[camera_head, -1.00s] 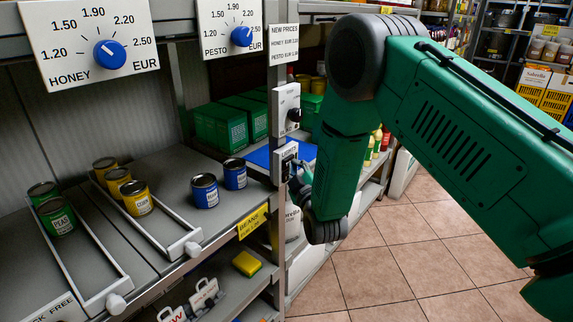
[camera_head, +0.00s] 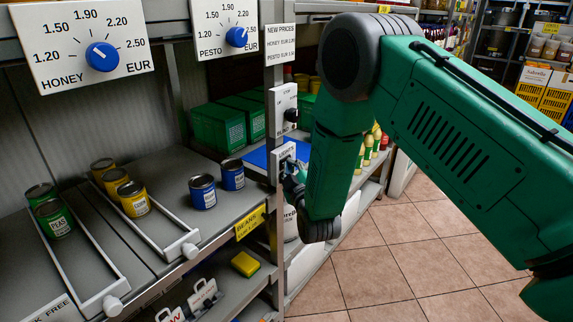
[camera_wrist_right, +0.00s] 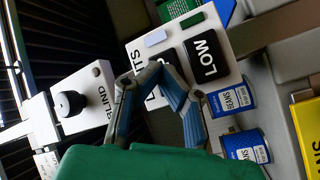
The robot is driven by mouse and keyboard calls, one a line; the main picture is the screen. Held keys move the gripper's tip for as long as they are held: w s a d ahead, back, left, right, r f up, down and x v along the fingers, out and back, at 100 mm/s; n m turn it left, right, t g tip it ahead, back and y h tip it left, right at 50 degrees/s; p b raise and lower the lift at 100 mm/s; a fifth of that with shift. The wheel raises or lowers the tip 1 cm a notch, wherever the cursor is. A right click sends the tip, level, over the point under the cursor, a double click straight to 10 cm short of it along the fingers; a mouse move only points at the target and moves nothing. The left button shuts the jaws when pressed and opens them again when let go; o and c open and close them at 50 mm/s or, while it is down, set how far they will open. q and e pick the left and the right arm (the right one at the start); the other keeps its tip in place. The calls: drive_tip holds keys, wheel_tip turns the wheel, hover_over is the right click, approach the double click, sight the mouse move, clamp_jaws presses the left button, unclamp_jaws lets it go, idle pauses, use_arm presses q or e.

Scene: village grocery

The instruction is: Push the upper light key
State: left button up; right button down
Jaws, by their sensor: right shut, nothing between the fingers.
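The white lights panel (camera_head: 279,155) is on the shelf post, and its keys cannot be made out in the head view. In the right wrist view the panel (camera_wrist_right: 136,50) appears turned on its side. Its lower black key, marked LOW (camera_wrist_right: 205,55), shows clearly. The upper black key (camera_wrist_right: 178,68) is partly hidden behind my fingers. My right gripper (camera_wrist_right: 157,72) is shut and empty, with its fingertips in front of the upper key. I cannot tell whether they touch it. In the head view, the right gripper (camera_head: 291,180) is mostly hidden by my arm. My left gripper is out of view.
The blind knob (camera_wrist_right: 70,103) sits on a panel just above the lights panel. Blue cans (camera_head: 203,192) stand on the shelf (camera_head: 165,172) to the left. A honey dial (camera_head: 102,57) hangs above. The tiled floor (camera_head: 400,255) at right is clear.

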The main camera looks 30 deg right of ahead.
drive_tip(key=shift+d+f, duration=0.1)
drive_tip(key=shift+d, duration=0.2)
drive_tip(key=shift+s, duration=0.35)
drive_tip(key=shift+d, duration=0.15)
drive_tip(key=shift+s+d+p, duration=0.3)
drive_tip(key=shift+s, duration=0.15)
drive_tip(key=s, duration=0.1)
drive_tip(key=s+d, duration=0.1)
drive_tip(key=s, duration=0.1)
drive_tip(key=s+p, duration=0.1)
drive_tip(key=shift+s+d, duration=0.35)
drive_tip(key=shift+d, duration=0.05)
drive_tip(key=shift+f, duration=0.1)
